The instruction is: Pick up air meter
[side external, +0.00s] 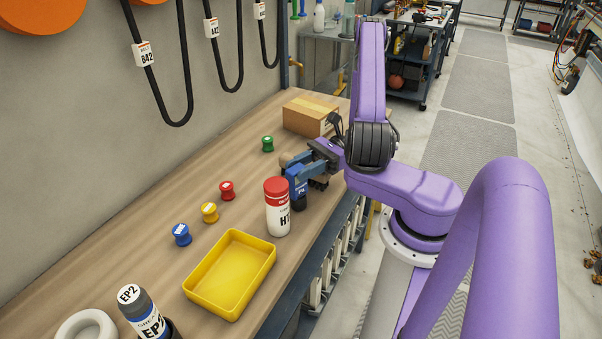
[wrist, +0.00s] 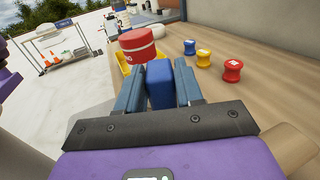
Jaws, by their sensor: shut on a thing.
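A small blue device with white lettering, taken as the air meter (side external: 297,188), is in my gripper (side external: 303,168) near the bench's front edge in the side external view. Its lower part is dark. In the wrist view, the blue body (wrist: 160,86) is upright between the two fingers of my gripper (wrist: 159,88), with a finger against each side. I cannot tell whether its bottom touches the bench.
A red-capped white bottle (side external: 278,212) stands close beside the device. A yellow tray (side external: 201,290) and several coloured spools, including a green one (side external: 268,144), are on the bench (side external: 130,240). A cardboard box (side external: 310,112) sits behind my gripper.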

